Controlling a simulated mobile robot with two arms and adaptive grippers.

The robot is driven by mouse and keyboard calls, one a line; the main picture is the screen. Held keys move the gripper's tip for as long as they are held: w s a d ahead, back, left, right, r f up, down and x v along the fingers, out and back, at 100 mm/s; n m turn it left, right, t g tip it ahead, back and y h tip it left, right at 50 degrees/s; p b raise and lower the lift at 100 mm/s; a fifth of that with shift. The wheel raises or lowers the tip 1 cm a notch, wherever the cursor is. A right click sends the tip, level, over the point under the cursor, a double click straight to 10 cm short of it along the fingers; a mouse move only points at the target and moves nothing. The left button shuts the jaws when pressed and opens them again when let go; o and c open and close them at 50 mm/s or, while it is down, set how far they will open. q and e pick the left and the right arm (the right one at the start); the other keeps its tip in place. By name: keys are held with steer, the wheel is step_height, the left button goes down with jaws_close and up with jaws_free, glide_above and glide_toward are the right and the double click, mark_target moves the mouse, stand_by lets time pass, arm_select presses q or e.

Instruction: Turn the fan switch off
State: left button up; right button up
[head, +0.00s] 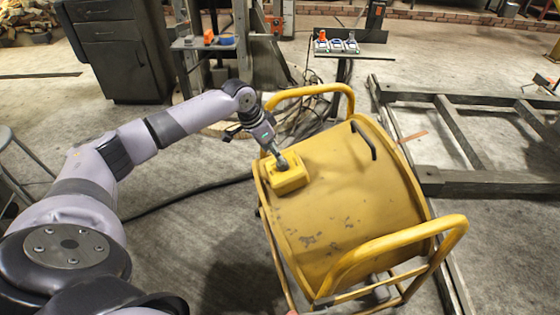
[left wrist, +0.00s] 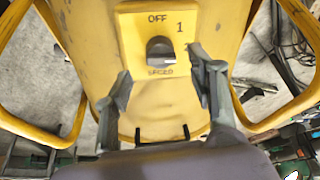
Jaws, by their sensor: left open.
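The fan (head: 350,200) is a big yellow drum with tubular yellow handles. A yellow switch box (head: 290,176) sits on its upper left part. In the left wrist view the switch plate (left wrist: 130,35) reads OFF at the top, with 1 and a partly hidden 2 at the right and a speed label below. The dark round switch knob (left wrist: 159,47) is in its middle, with a pale mark at its lower right. My left gripper (left wrist: 160,64) is open, its fingers on either side of the knob. In the head view my left gripper (head: 281,158) is at the box and hides the knob.
A yellow handle (head: 315,91) rises close behind my left gripper. A dark frame (head: 460,135) lies at the right. A small stand (head: 345,55) with several devices and a dark cabinet (head: 125,55) are at the back. A black cable (head: 185,198) crosses the floor.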

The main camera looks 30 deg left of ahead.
arm_select(q)
steer(key=x, duration=0.5)
steer(key=shift+w+d+f, duration=0.1)
steer(key=shift+f, duration=0.25)
steer(key=shift+c, duration=0.2)
steer(key=c, duration=1.1)
